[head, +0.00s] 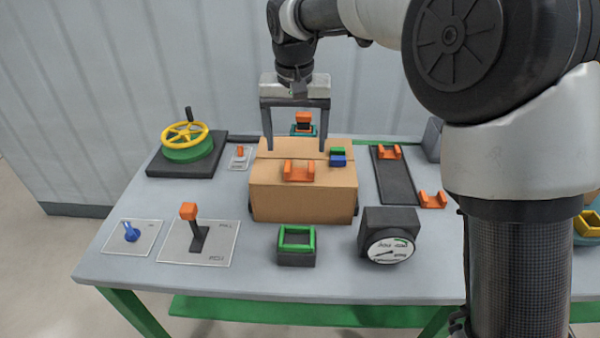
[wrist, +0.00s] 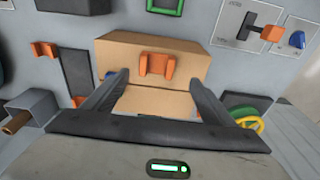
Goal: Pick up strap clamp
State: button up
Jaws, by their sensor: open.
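An orange U-shaped clamp (head: 298,171), which looks like the strap clamp, sits on the front top edge of a cardboard box (head: 300,205). In the wrist view the orange clamp (wrist: 156,64) is on the box (wrist: 195,58), ahead of and between the finger ends. My gripper (head: 296,149) is open and empty above the box, its fingers straddling the rear part of the box top. In the wrist view my gripper (wrist: 163,80) shows both fingers spread wide. The fingers look apart from the clamp.
A green-and-blue piece (head: 338,158) is on the box top near the right finger. Similar orange brackets lie on a dark rail (head: 395,180) and on the table (head: 432,199). A yellow handwheel (head: 186,135), an orange-topped lever (head: 190,212), a green-rimmed holder (head: 296,250) and a gauge (head: 389,240) surround the box.

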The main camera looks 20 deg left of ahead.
aim_at(299, 173)
jog(key=shift+w+d+f+b, duration=0.1)
jog(key=shift+w+f, duration=0.1)
jog(key=shift+f, duration=1.1)
jog(key=shift+w+d+f+b, duration=0.1)
jog(key=shift+w+f, duration=0.05)
jog(key=shift+f, duration=1.2)
jog(key=shift+w+f+b, duration=0.1)
jog(key=shift+w+f, duration=0.1)
jog(key=shift+f, duration=1.1)
jog(key=c, duration=1.1)
